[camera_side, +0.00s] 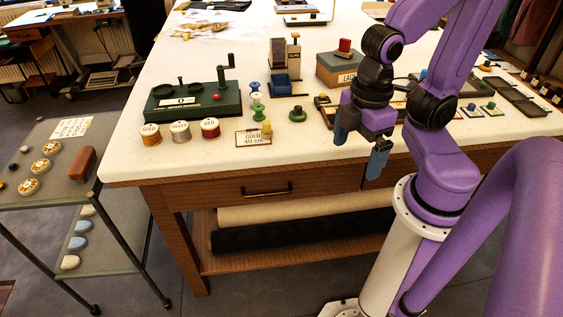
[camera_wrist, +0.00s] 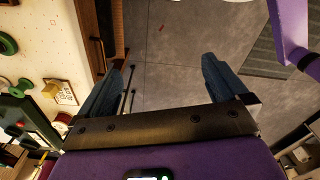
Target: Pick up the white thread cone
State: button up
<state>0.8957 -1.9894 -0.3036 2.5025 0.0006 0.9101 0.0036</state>
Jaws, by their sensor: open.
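I cannot make out a clear white thread cone in either view. My gripper (camera_side: 360,149) is open and empty at the table's front edge, to the right of the spools. In the wrist view its two blue fingers (camera_wrist: 162,68) are spread apart with only grey floor between them.
A green crank machine (camera_side: 195,101) stands behind the spools. A lidded box (camera_side: 338,70) is farther back. A side cart (camera_side: 62,187) holds several discs.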

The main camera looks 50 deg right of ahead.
dwell(0.4)
jog(key=c, duration=0.7)
jog(key=shift+c, duration=0.2)
